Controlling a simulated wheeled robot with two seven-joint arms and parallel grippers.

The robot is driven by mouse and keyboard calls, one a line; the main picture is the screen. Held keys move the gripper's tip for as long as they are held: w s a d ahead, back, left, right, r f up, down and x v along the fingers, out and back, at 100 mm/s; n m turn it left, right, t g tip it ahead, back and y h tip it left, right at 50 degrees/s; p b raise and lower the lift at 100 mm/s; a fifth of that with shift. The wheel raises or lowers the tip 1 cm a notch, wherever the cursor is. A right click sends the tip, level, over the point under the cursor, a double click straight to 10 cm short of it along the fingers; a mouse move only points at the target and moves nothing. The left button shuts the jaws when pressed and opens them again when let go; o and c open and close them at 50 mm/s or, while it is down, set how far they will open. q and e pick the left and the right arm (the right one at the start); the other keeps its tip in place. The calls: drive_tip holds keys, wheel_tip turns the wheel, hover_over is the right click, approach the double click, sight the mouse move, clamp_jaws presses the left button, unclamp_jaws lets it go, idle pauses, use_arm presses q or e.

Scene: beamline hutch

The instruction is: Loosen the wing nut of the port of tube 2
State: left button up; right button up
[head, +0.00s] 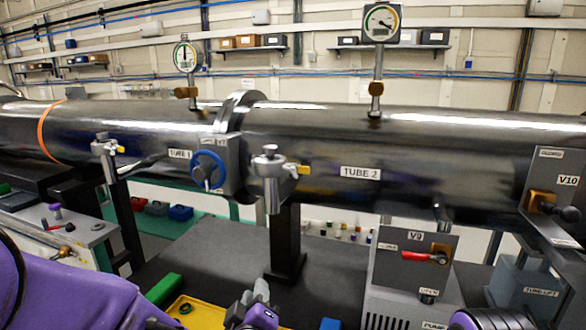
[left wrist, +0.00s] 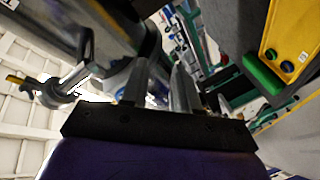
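The tube 2 port (head: 271,178) is a silver stub with a capped top on the near side of the dark tube 2 (head: 420,150). Its yellow wing nut (head: 302,170) sticks out to the right. My left gripper (head: 254,294) is low in the head view, below and in front of the port and apart from it. In the left wrist view its two grey fingers (left wrist: 157,90) stand apart with nothing visible gripped between them. That view also shows a silver port with a yellow part (left wrist: 55,93) at left; I cannot tell which port. My right gripper is out of view.
A similar port (head: 105,155) sits on tube 1, with a blue handwheel (head: 208,170) between the ports. A black post (head: 286,240) stands under the tube. The V9 panel (head: 413,255) is at right. A yellow tray (head: 205,316) and green block (head: 163,290) lie low in front.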

sight(292, 175)
use_arm(q)
drive_tip(key=s+d+r+n+t+p, duration=0.15)
drive_tip(key=d+r, duration=0.25)
drive_tip(key=r, duration=0.6)
drive_tip(key=s+d+r+t, duration=0.2)
drive_tip(key=d+r+t, duration=0.1)
drive_tip(key=r, duration=0.8)
drive_tip(key=shift+h, duration=0.4)
drive_tip(key=p+x, duration=0.1)
drive_tip(key=x, duration=0.2)
drive_tip(key=p+x, duration=0.1)
drive_tip(key=x, duration=0.2)
drive_tip(key=f+p+x, duration=0.1)
drive_tip(key=x, duration=0.2)
drive_tip(key=shift+w+d+p, duration=0.15)
drive_tip(key=shift+w+p, duration=0.2)
drive_tip(key=shift+w, duration=0.6)
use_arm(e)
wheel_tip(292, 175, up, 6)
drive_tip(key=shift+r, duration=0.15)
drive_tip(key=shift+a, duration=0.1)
use_arm(q)
clamp_jaws()
